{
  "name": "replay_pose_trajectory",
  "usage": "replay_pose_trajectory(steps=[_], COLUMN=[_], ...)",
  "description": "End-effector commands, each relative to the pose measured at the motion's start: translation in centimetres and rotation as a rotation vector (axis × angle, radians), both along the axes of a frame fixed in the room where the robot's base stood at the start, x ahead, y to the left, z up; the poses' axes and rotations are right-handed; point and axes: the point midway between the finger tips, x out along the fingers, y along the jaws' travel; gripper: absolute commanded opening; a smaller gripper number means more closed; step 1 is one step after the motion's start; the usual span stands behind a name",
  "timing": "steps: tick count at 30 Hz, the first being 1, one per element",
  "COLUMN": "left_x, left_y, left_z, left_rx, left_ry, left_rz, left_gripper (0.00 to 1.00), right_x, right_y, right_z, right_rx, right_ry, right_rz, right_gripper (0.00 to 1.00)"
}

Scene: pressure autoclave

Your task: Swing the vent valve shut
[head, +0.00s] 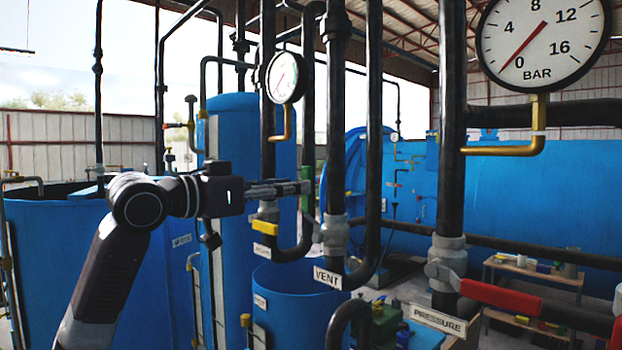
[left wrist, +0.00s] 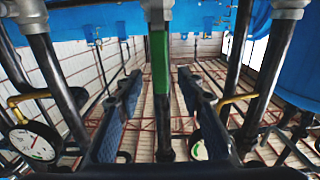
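The vent valve has a grey body (head: 333,236) on a black vertical pipe, above a white VENT label (head: 327,278). Its green handle (head: 307,188) stands upright, roughly along the pipe. In the left wrist view the green handle (left wrist: 159,62) runs from the grey valve body (left wrist: 157,8) in line with the pipe. My left gripper (head: 305,188) reaches in from the left with its fingertips at the handle. In the left wrist view its fingers (left wrist: 159,80) are spread apart on either side of the handle, with gaps visible. My right gripper is not in view.
A red-handled valve (head: 500,297) with a PRESSURE label (head: 438,320) is at right. Gauges (head: 286,77) (head: 543,42) and black pipes crowd around the vent pipe. Blue tanks (head: 245,140) stand behind. A bench (head: 530,270) is at the back right.

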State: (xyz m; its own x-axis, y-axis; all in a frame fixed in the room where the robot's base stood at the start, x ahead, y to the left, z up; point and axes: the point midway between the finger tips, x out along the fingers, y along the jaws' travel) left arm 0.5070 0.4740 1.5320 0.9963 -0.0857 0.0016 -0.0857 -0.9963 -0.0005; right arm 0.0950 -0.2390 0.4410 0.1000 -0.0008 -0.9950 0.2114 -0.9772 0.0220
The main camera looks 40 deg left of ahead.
Motion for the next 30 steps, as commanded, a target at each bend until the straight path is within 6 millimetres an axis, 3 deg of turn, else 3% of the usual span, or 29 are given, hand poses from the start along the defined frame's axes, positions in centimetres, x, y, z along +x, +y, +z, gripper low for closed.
replay_pose_trajectory(steps=[1,6,12,16,21,30], left_x=[0.9,3.3,4.8,5.1,5.1,5.0], left_y=[0.0,-0.3,-0.4,-0.4,-0.4,-0.4], left_z=[0.5,0.4,0.2,0.0,0.0,0.0], left_rx=[-0.002,-0.002,-0.001,0.000,0.000,0.000], left_ry=[0.003,0.003,0.001,0.000,0.000,0.001], left_rz=[0.000,-0.001,0.000,0.000,0.000,0.000], left_gripper=[0.35,0.35,0.35,0.35,0.35,0.03], right_x=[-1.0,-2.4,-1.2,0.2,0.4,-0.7], right_y=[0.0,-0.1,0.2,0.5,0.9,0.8], right_z=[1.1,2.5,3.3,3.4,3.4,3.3], right_rx=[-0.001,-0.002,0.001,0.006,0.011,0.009], right_ry=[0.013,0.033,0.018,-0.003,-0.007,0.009], right_rz=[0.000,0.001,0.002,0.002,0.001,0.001], right_gripper=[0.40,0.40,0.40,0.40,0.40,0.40])
